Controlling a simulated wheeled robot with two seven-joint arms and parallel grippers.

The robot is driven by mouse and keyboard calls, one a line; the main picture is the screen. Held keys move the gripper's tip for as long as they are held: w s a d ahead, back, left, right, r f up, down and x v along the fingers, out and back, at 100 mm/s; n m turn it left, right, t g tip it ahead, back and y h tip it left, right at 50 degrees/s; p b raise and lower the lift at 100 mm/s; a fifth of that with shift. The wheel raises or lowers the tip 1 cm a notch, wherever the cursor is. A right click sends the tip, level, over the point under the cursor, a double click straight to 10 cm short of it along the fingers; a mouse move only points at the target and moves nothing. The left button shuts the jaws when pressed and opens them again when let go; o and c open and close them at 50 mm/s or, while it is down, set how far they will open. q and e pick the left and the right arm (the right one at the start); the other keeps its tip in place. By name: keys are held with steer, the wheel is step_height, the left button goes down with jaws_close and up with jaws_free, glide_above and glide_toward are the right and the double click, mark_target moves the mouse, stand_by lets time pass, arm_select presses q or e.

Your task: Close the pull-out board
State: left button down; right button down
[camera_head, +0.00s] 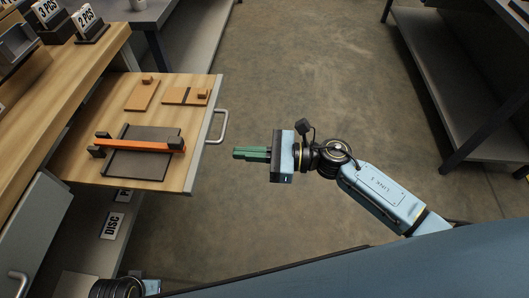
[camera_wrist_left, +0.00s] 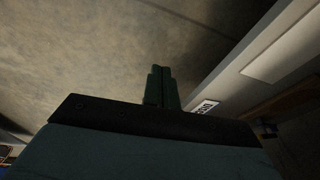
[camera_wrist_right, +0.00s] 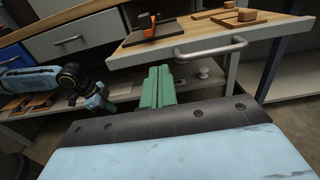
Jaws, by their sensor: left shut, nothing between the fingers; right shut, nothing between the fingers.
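The pull-out board (camera_head: 200,115) is a light wooden panel that sticks out from the workbench at the left of the head view. A grey bar handle (camera_head: 220,126) is on its front edge; the handle also shows in the right wrist view (camera_wrist_right: 211,50). My right gripper (camera_head: 236,153) is shut and empty, pointing at the board and a short gap to the right of its front edge. Its green fingers show in the right wrist view (camera_wrist_right: 158,72), below the handle and apart from it. My left gripper (camera_wrist_left: 159,70) is shut and empty in the left wrist view.
On the board lie a dark tray (camera_head: 145,164) with an orange bar (camera_head: 150,143) and small wooden pieces (camera_head: 142,95). A drawer front (camera_head: 35,225) with a handle is at lower left. The floor (camera_head: 290,60) right of the board is clear. A grey shelf (camera_head: 450,110) stands at right.

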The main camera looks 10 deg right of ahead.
mark_target(203, 150)
steer(key=x, duration=0.6)
steer(key=shift+w+a, duration=0.1)
steer(key=shift+a, duration=0.25)
